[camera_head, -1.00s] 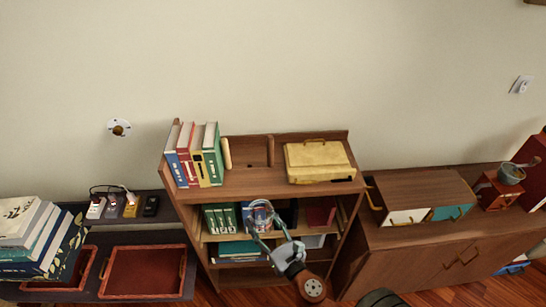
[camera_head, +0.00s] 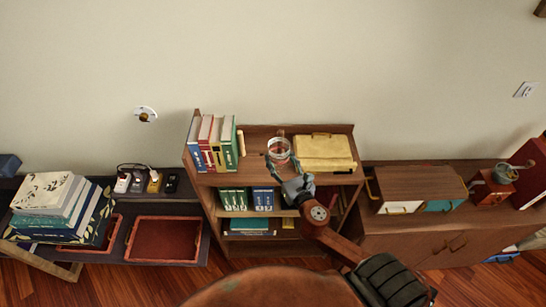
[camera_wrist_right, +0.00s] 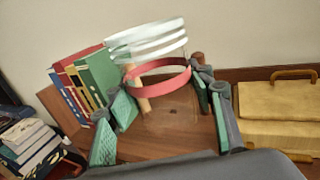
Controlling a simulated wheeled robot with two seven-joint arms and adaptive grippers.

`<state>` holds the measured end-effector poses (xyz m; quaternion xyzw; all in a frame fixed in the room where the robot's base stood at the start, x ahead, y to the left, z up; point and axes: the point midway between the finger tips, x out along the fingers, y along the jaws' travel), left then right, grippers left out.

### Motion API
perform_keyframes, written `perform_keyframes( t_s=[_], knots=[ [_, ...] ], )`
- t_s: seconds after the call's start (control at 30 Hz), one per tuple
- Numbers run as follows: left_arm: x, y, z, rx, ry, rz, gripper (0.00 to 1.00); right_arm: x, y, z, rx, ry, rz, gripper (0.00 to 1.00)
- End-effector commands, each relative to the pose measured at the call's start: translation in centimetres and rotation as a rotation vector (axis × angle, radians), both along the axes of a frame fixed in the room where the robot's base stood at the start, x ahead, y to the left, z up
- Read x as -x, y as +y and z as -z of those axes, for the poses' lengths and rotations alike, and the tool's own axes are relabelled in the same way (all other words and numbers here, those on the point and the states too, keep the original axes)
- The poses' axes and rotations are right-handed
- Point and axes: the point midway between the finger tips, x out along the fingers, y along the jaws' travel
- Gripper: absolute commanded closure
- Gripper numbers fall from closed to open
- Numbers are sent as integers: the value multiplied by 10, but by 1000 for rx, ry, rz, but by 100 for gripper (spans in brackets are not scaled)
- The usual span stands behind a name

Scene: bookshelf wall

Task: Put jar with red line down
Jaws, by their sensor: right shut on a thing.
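The jar with the red line (camera_head: 279,149) is clear glass and is at the top of the brown bookcase, between the upright books and the yellow case. In the right wrist view the jar (camera_wrist_right: 150,48) shows white bands near its top and a red band around its lower part. My right gripper (camera_head: 284,165) is shut on the jar, with a finger on each side; its fingers also show in the wrist view (camera_wrist_right: 163,98). I cannot tell whether the jar's base touches the bookcase top (camera_wrist_right: 170,132). My left gripper is not in view.
Upright books (camera_head: 212,144) stand left of the jar, with a wooden bookend (camera_head: 241,143) beside them. The yellow case (camera_head: 325,152) lies close on the right. Lower shelves hold green and blue books (camera_head: 263,198). A low cabinet (camera_head: 430,233) stands right; red trays (camera_head: 165,240) lie left.

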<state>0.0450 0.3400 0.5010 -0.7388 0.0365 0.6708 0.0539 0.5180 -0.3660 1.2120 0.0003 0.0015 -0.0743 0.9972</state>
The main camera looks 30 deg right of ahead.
Motion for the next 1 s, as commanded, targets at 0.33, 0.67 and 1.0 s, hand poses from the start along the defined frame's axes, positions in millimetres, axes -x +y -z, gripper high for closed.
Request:
perform_keyframes(
  t_s=[0.33, 0.67, 1.0],
  knots=[
    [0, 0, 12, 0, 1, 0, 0, -65, -15, 53, -2, -1, 3, 76],
    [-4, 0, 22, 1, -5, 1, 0, -87, -20, 80, -2, -1, 0, 76],
    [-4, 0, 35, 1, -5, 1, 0, -85, -19, 106, 0, -1, -1, 76]
  ],
)
